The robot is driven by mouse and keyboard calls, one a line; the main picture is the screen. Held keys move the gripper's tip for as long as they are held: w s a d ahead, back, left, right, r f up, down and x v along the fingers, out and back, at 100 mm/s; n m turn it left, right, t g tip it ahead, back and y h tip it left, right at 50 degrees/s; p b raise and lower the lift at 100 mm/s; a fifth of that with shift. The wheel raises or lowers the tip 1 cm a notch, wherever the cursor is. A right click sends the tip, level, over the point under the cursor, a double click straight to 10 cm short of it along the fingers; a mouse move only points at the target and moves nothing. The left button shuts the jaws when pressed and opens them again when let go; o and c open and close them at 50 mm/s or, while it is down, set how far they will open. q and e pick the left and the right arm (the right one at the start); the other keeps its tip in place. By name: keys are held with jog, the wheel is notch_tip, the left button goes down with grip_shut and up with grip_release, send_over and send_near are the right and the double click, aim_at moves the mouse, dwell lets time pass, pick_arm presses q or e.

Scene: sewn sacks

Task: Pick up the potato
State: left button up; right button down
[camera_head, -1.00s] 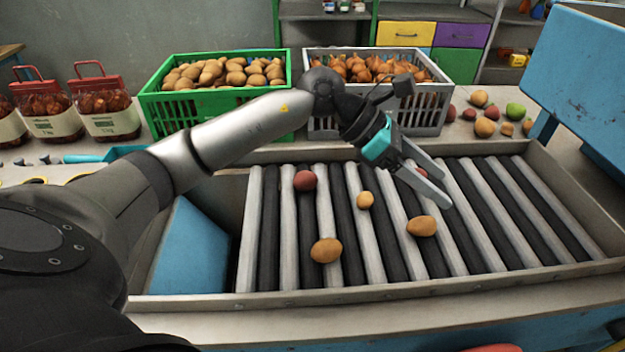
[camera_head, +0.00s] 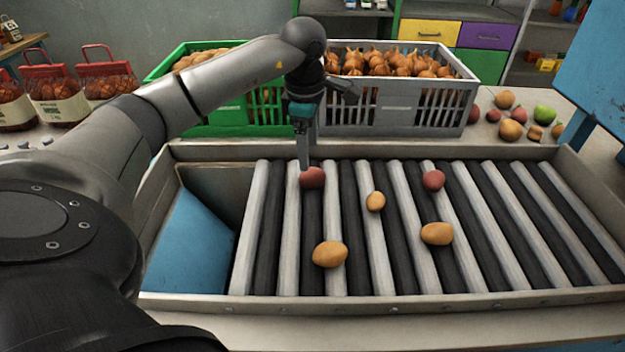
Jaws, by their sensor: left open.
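Several round pieces of produce that look like potatoes lie on the roller table (camera_head: 480,190). A reddish one (camera_head: 312,178) is at the back left and another reddish one (camera_head: 433,181) further right. A small yellow-brown one (camera_head: 376,201) lies between them. Two larger yellow-brown ones, one left (camera_head: 330,254) and one right (camera_head: 436,233), lie nearer the front. My left gripper (camera_head: 304,166) points down at the back-left reddish one, its fingertips at its upper edge; contact cannot be told. It is open, seen edge-on, with nothing visibly held. My right gripper is out of view.
A green crate (camera_head: 228,118) of potatoes, partly behind my arm, and a grey crate (camera_head: 390,118) of onions stand behind the table. Net bags (camera_head: 58,100) are at the left. Loose produce (camera_head: 510,130) lies back right. A raised rim surrounds the rollers.

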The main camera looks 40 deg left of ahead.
aim_at(311, 170)
pick_arm(q)
jog(key=f, duration=0.5)
jog(key=w+f+b, duration=0.1)
jog(key=f, duration=0.2)
jog(key=shift+a, duration=0.1)
jog(key=shift+w, duration=0.1)
jog(key=c, duration=1.2)
